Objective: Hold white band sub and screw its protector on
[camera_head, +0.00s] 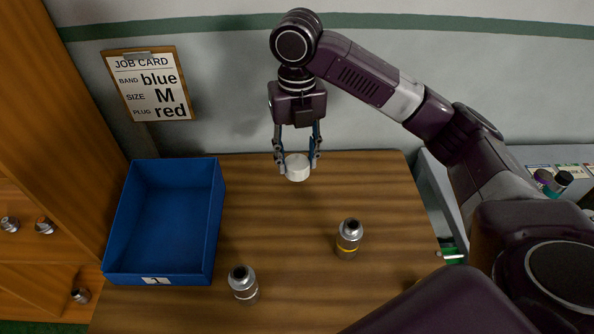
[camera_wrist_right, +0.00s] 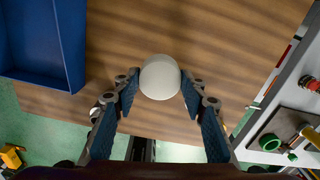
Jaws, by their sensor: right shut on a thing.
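My right gripper (camera_head: 297,160) is shut on a white round protector (camera_head: 298,168) above the back of the table. In the right wrist view the white protector (camera_wrist_right: 160,77) sits between the fingertips. A grey metal sub with a pale, whitish band (camera_head: 243,284) stands upright at the front of the table, apart from the gripper. Another grey metal sub, with a yellow band (camera_head: 349,237), stands upright to the right of it. My left gripper is in neither view.
A blue bin (camera_head: 215,225) labelled 1 stands on the left of the wooden table (camera_head: 285,215); it looks empty. A job card (camera_head: 150,85) on the wall reads band blue, size M, plug red. A grey side surface with small items lies at the right. The table's middle is clear.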

